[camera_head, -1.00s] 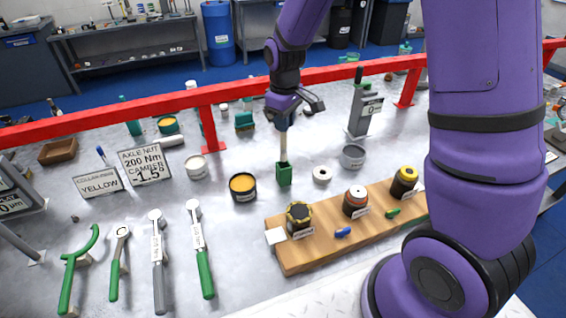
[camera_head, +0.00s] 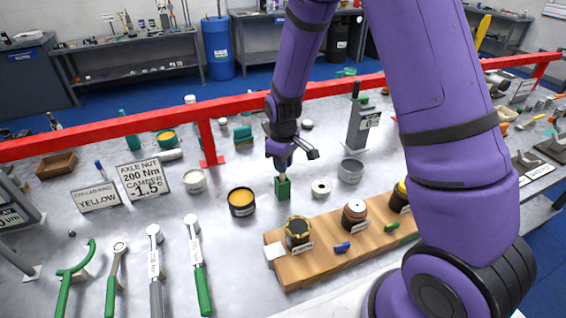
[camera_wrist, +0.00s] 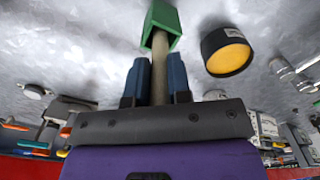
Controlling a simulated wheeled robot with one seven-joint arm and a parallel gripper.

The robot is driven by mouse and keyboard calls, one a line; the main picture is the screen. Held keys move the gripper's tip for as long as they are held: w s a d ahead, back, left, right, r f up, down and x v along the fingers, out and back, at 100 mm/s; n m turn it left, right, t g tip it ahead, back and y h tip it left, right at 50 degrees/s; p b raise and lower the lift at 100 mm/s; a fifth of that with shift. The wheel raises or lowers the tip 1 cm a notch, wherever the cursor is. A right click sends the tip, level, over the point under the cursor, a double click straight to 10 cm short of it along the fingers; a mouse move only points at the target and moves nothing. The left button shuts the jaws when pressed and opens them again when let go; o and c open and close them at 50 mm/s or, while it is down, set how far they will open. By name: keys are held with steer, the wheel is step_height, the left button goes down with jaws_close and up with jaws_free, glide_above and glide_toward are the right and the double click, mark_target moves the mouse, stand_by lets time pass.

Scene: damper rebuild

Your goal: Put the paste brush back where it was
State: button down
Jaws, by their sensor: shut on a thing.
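The paste brush (camera_wrist: 161,62) has a pale wooden handle, and it is upright with its lower end inside the green square holder (camera_head: 282,188). My gripper (camera_head: 282,164) is above the holder and shut on the brush handle. In the wrist view the two blue fingers of my gripper (camera_wrist: 156,80) lie on either side of the handle, and the green holder (camera_wrist: 161,22) is around its far end. The brush's lower end is hidden inside the holder.
An open tin of yellow paste (camera_head: 241,201) stands just left of the holder. A white ring (camera_head: 321,187) and a grey cup (camera_head: 351,170) are to the right. A wooden board (camera_head: 300,268) with several pots lies in front. A red rail (camera_head: 120,128) runs behind.

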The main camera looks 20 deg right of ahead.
steer(key=shift+f, duration=0.1)
steer(key=c, duration=1.1)
jaws_free()
steer(key=shift+o, duration=0.2)
step_height(320, 180, up, 12)
steer(key=shift+r, duration=0.25)
steer(key=s+d+r+m+t, duration=0.2)
steer(key=s+d+r+m, duration=0.1)
steer(key=s+r, duration=0.7)
steer(key=s+d+r+m+t, duration=0.3)
steer(key=s+r, duration=0.7)
steer(key=s, duration=0.7)
steer(key=shift+d+r+m, duration=0.2)
steer(key=shift+d+m, duration=0.2)
steer(key=shift+m, duration=0.2)
